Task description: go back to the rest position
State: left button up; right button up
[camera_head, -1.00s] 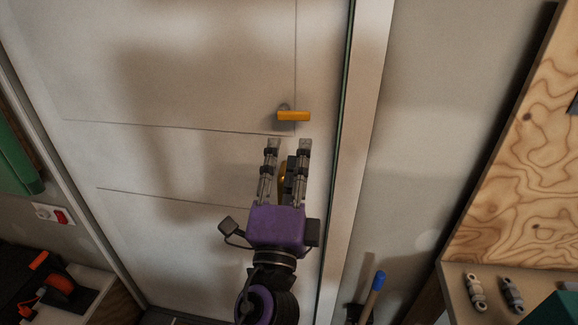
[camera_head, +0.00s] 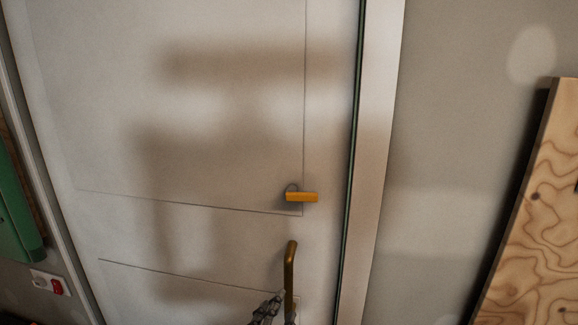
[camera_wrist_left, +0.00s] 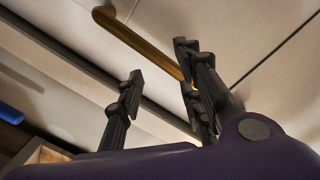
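My left gripper (camera_head: 272,308) shows only by its fingers at the bottom edge of the head view, just below and left of a brass door handle (camera_head: 290,268). In the left wrist view its two fingers (camera_wrist_left: 163,88) stand apart with nothing visible between their tips. The brass handle (camera_wrist_left: 140,40) runs slantwise behind the fingers there; I cannot tell whether it touches them. My right gripper is in neither current view.
A white door (camera_head: 200,150) fills most of the head view, with a small orange latch (camera_head: 301,197) above the handle. A wooden board (camera_head: 540,220) leans at the right. A green object (camera_head: 18,215) and a red-switched wall plate (camera_head: 50,284) are at the left.

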pick_arm(q)
jog(key=s+a+f+n+g+y, duration=0.1)
jog(key=s+a+f+n+g, duration=0.1)
jog(key=s+a+f, duration=0.3)
jog(key=s+a+f+n+g+y, duration=0.1)
jog(key=s+a+f+n+g, duration=0.2)
jog(key=s+f, duration=0.8)
jog(key=s+a+f+n+g+y, duration=0.1)
jog(key=s+a+f+n, duration=0.4)
jog(key=f, duration=0.9)
jog(key=s+a+g, duration=0.1)
jog(key=s+a, duration=0.2)
jog(key=a, duration=0.1)
jog(key=shift+s+f+n+g, duration=0.25)
jog(key=shift+s+n+g, duration=0.05)
jog(key=shift+s+g, duration=0.1)
